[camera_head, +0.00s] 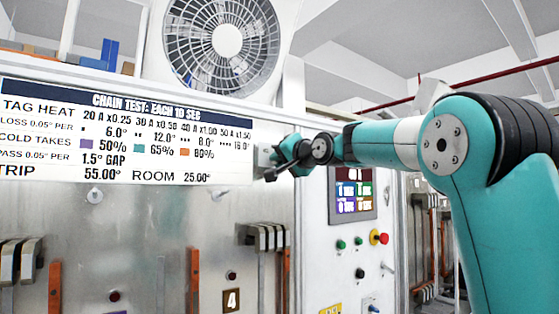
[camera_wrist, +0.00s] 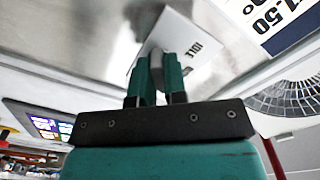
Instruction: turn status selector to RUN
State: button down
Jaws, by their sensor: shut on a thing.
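The status selector has a light plate (camera_wrist: 178,32) with the word IDLE (camera_wrist: 204,46) on it, seen tilted in the wrist view. Its grey knob (camera_wrist: 156,58) is between the two teal fingers of my gripper (camera_wrist: 157,68). The gripper is shut on the knob, which is partly hidden by the fingers. In the head view, my gripper (camera_head: 279,161) is up against the selector plate (camera_head: 262,157), just right of the white sign. A RUN mark cannot be made out in either view, and the knob's exact pointing is hidden.
The white sign (camera_head: 120,135) is left of the gripper. Below right are a colour display (camera_head: 354,196) and several buttons (camera_head: 378,237). A fan (camera_head: 222,45) stands above. Orange bars (camera_head: 193,280) and grey blocks (camera_head: 265,238) sit on the metal panel below.

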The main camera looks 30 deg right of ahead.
jog(key=shift+f+n, duration=0.1)
jog(key=shift+n, duration=0.2)
jog(key=n+b, duration=0.3)
jog(key=shift+f+n, duration=0.1)
jog(key=shift+n, duration=0.2)
jog(key=n+b, duration=0.2)
jog(key=n, duration=0.3)
jog(key=shift+b, duration=0.4)
jog(key=shift+r+n, duration=0.2)
jog(key=shift+n, duration=0.1)
jog(key=c, duration=1.2)
grip_release()
jog(key=shift+o, duration=0.2)
jog(key=s+b, duration=0.6)
jog(key=s, duration=1.1)
jog(key=shift+s+d, duration=0.2)
jog(key=shift+d, duration=0.1)
